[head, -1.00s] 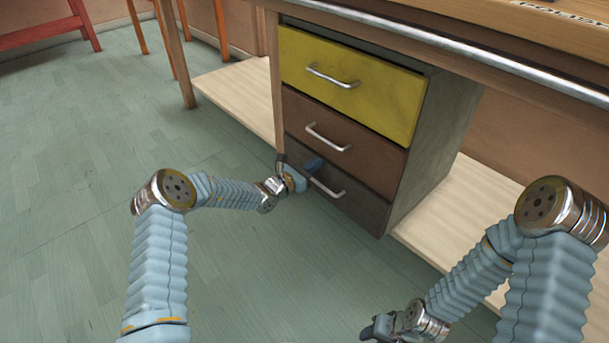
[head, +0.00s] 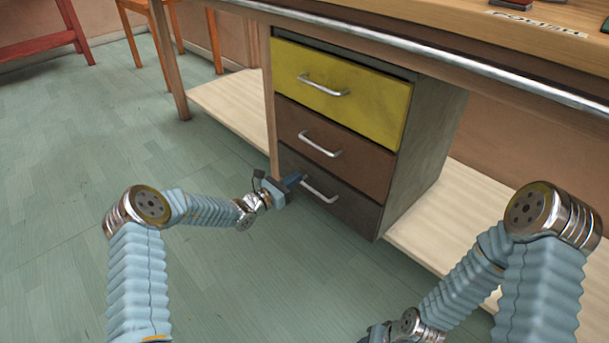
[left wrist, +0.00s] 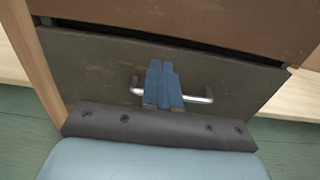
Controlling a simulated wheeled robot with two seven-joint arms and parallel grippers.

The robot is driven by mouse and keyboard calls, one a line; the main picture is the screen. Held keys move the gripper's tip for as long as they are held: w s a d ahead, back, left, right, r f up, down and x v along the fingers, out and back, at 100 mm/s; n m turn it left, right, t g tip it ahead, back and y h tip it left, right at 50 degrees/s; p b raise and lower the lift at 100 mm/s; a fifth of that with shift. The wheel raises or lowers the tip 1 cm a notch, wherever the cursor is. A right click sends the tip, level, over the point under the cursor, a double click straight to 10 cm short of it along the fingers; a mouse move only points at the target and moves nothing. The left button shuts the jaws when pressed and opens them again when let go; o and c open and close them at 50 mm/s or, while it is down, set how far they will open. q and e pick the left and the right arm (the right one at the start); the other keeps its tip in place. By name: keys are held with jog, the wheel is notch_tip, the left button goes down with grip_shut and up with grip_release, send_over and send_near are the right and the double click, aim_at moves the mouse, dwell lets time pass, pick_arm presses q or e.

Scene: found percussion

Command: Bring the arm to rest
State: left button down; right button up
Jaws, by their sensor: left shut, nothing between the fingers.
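My left arm reaches from the left in the head view. Its left gripper (head: 296,180) is shut and empty, in front of the left end of the bottom drawer's handle (head: 322,192). In the left wrist view the blue fingers (left wrist: 161,85) are together and overlap the middle of the silver handle (left wrist: 197,98); I cannot tell whether they touch it. The dark bottom drawer (head: 345,208) looks closed. My right arm is at the lower right. Its right gripper (head: 378,333) is cut by the bottom edge, so its fingers do not show clearly.
A yellow top drawer (head: 375,95) and a brown middle drawer (head: 365,165) are closed above. A wooden tabletop (head: 450,25) with a metal rail overhangs the drawers. Pale boards (head: 235,105) lie beside the cabinet. The green floor (head: 60,200) at left is clear.

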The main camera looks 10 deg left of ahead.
pick_arm(q)
jog(key=v, duration=0.8)
jog(key=s+d+f+m+g+p, duration=0.3)
jog(key=s+d+m+g, duration=0.2)
jog(key=s, duration=0.3)
jog(key=s+d+f+m+g+p, duration=0.2)
jog(key=s+d+f+m+g, duration=0.15)
jog(key=s+d+g, duration=0.35)
jog(key=s+a+m+y+p, duration=0.2)
jog(key=s+m+y+p, duration=0.1)
jog(key=s+m, duration=0.6)
jog(key=s+a+r+m+g+y+p, duration=0.1)
jog(key=s+a+m+y+p, duration=0.2)
jog(key=s+m, duration=0.5)
jog(key=s+y, duration=0.1)
jog(key=s, duration=0.2)
jog(key=shift+s+a+m, duration=0.2)
jog(key=shift+s+m, duration=0.05)
jog(key=shift+m, duration=0.1)
jog(key=shift+r, duration=0.1)
